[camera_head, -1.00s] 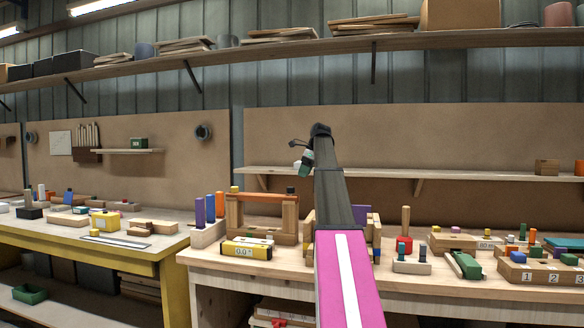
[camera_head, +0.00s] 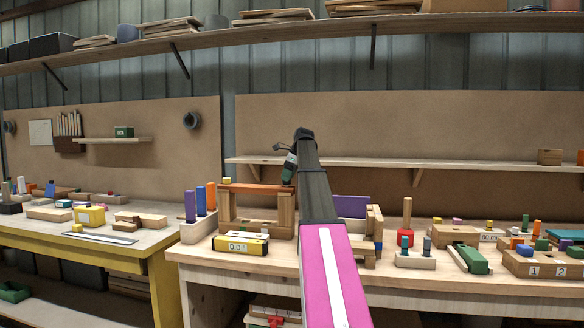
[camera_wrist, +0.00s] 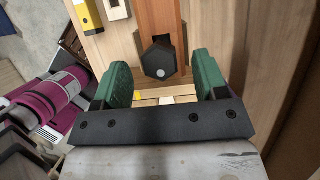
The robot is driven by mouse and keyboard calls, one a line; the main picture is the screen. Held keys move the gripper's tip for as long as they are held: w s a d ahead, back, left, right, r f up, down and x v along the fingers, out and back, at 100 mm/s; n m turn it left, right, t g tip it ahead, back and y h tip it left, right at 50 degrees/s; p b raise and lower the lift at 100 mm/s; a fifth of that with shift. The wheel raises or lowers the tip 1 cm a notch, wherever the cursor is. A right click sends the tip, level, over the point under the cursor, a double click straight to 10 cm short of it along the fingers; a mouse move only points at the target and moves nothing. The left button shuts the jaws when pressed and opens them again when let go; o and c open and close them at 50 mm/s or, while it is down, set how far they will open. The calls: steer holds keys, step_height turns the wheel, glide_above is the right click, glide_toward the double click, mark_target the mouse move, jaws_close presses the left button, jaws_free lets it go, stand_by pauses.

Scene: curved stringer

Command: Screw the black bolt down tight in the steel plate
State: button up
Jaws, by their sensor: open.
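The black bolt (camera_wrist: 157,60) shows in the wrist view as a dark hexagonal head with a pale dot, at the end of a reddish-brown bar (camera_wrist: 162,18). My gripper (camera_wrist: 162,76) has two green fingers, open, one on each side of the bolt head in the picture with clear gaps; depth to the bolt is hard to tell. In the head view my gripper (camera_head: 288,176) is above the right end of the orange bar (camera_head: 255,187) on a wooden frame, and the bolt is hidden there. I cannot make out a steel plate at the bolt.
Colored pegs (camera_head: 200,201) stand left of the frame, and a yellow gauge box (camera_head: 240,245) lies in front. A purple block (camera_head: 352,206) and wooden pieces stand behind my arm to the right. A shelf (camera_head: 400,172) runs behind; the air above the bench is mostly free.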

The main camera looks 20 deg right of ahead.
steer(key=shift+x, duration=1.15)
steer(key=shift+c, duration=0.3)
steer(key=c, duration=1)
steer(key=m+h, duration=0.1)
steer(key=m, duration=0.1)
steer(key=m+t, duration=0.1)
steer(key=m, duration=0.2)
steer(key=shift+s+f+m+h, duration=0.15)
steer(key=shift+f+m+h, duration=0.15)
steer(key=shift+h, duration=0.1)
steer(key=shift+c, duration=0.2)
steer(key=shift+m+t+h, duration=0.3)
steer(key=shift+m+h, duration=0.1)
steer(key=shift+m, duration=0.8)
steer(key=m, duration=0.2)
steer(key=m+h, duration=0.1)
steer(key=m, duration=0.1)
steer(key=shift+f+h, duration=0.25)
steer(key=shift+h, duration=0.05)
